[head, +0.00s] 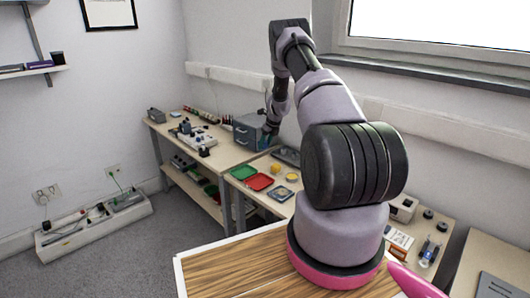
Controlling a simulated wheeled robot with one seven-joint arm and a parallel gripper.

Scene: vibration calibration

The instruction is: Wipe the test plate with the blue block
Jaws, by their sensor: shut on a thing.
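My arm reaches away over the workbench, and my gripper (268,133) points down at the back, beside a grey box. It is shut on a small blue thing, which looks like the blue block (264,143). The fingers are tiny and partly hidden by the arm. A flat grey plate (287,156) lies on the bench just right of and below the gripper; it may be the test plate, but I cannot tell for certain. Whether the block touches any surface is too small to see.
A grey box (249,131) stands close left of the gripper. A wall trunking and window sill run behind the arm.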

